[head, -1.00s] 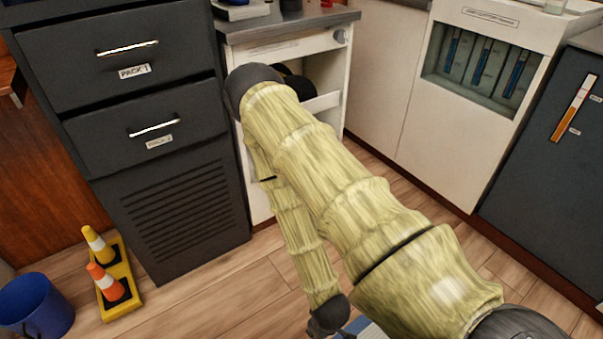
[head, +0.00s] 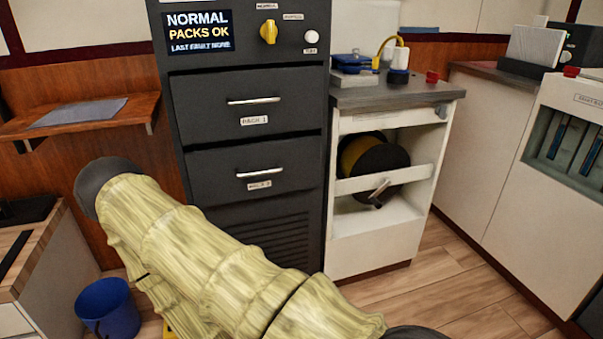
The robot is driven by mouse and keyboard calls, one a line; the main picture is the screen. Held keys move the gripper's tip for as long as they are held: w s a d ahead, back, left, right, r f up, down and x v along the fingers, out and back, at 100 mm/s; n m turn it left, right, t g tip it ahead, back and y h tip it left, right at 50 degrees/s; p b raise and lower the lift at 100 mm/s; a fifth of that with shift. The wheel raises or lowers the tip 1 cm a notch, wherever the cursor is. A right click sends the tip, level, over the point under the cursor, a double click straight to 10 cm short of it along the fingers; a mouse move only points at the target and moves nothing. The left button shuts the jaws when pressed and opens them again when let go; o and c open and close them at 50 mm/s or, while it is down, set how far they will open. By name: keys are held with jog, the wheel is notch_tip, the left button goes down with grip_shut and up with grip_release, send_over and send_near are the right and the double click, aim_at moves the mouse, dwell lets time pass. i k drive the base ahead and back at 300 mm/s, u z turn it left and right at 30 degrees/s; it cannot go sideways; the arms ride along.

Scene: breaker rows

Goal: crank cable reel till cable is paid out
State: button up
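The cable reel (head: 384,166) sits inside an open white cabinet (head: 369,247), behind a white crossbar. It has a dark round side and a yellow part at its left. A crank handle with a pale arm (head: 379,188) and a dark knob sticks out at its front, below the crossbar. A yellow cable (head: 382,43) shows on the counter above. My arm, in a yellowish sleeve, crosses the lower left and ends to the left of the cabinet, apart from the reel. My gripper cannot be made out.
A dark cabinet with two shut drawers (head: 252,100) and a status screen stands left of the reel cabinet. A blue bucket (head: 108,308) is on the floor at lower left. A wooden shelf (head: 80,115) juts from the wall. The wooden floor (head: 440,290) before the reel cabinet is clear.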

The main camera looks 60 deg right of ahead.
aim_at(360, 153)
jog(key=u, duration=0.8)
jog(key=k, duration=0.75)
jog(key=z, duration=1.65)
